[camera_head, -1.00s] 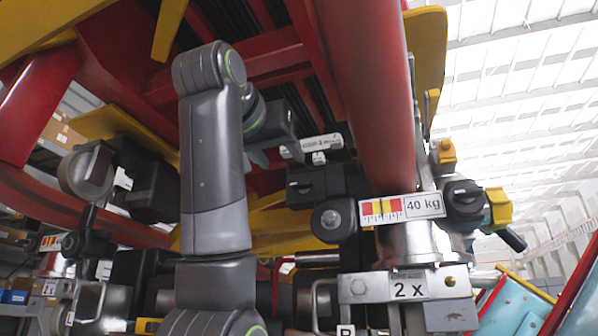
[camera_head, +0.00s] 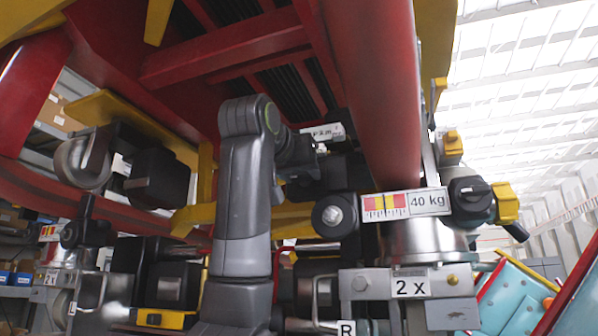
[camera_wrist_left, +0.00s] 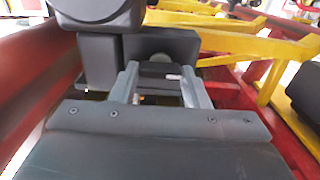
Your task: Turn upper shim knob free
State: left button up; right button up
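My left gripper (camera_wrist_left: 161,88) shows in the left wrist view with its two grey fingers spread apart. A small dark block with a light mark (camera_wrist_left: 160,70), possibly the upper shim knob, sits between or just beyond the fingertips; I cannot tell whether they touch it. Behind it is a black housing (camera_wrist_left: 185,42) with a round grey face. In the head view my left gripper (camera_head: 312,150) is small and partly hidden by its own wrist, close to a black housing (camera_head: 340,172) under the red tube. My right gripper is not in view.
A thick red tube (camera_head: 375,90) runs down beside the gripper. A yellow beam (camera_head: 130,120) lies at left.

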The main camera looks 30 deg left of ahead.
pick_arm(q)
jog(key=c, duration=0.5)
jog(key=n+b, duration=0.1)
jog(key=n, duration=0.2)
jog(key=n+b, duration=0.1)
jog(key=n, duration=0.3)
jog(key=shift+a+f+n, duration=0.1)
jog(key=shift+a+n, duration=0.05)
jog(key=shift+n, duration=0.15)
jog(key=n+b, duration=0.1)
jog(key=n, duration=0.4)
jog(key=shift+n+b, duration=0.3)
jog(key=shift+b, duration=0.05)
jog(key=n, duration=0.4)
jog(key=shift+f+n+b, duration=0.1)
jog(key=shift+n+b, duration=0.2)
jog(key=shift+b, duration=0.1)
jog(key=shift+n, duration=0.3)
